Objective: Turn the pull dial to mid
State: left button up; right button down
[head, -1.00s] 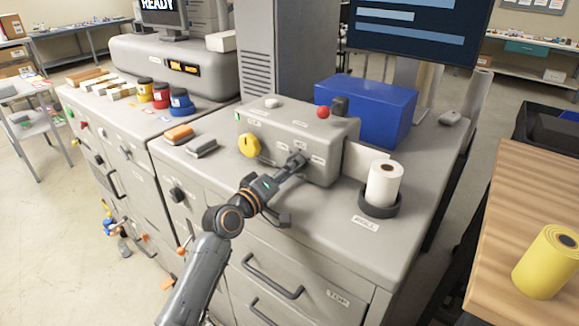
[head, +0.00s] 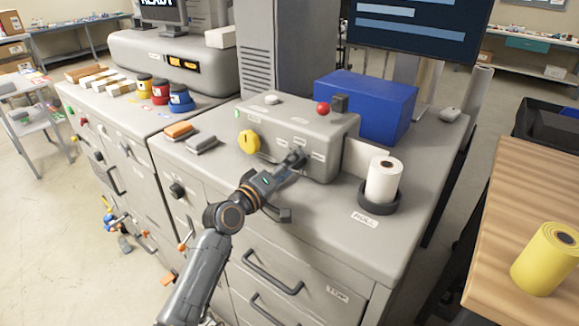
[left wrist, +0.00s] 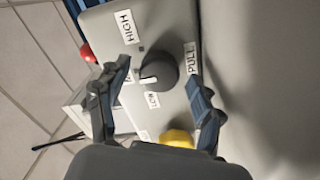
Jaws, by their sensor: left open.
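The pull dial (left wrist: 160,70) is a dark round knob with a white pointer on the grey control box (head: 310,133). In the left wrist view its pointer is turned to the lower left, near the LOW label (left wrist: 152,100) and a partly hidden label. The HIGH label (left wrist: 124,26) is above it and the PULL label (left wrist: 191,58) to its right. My left gripper (left wrist: 158,74) is open, one finger on each side of the dial; contact cannot be told.
A yellow knob (head: 249,142) on the box is close to the left gripper. A red button (head: 323,108) is on top. A white roll (head: 384,180) stands right of the box, and a blue bin (head: 368,105) behind it. The counter front is clear.

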pick_arm(q)
jog(key=shift+s+a, duration=0.1)
jog(key=v, duration=1.1)
jog(key=shift+s+a, duration=0.2)
jog(key=shift+s, duration=0.15)
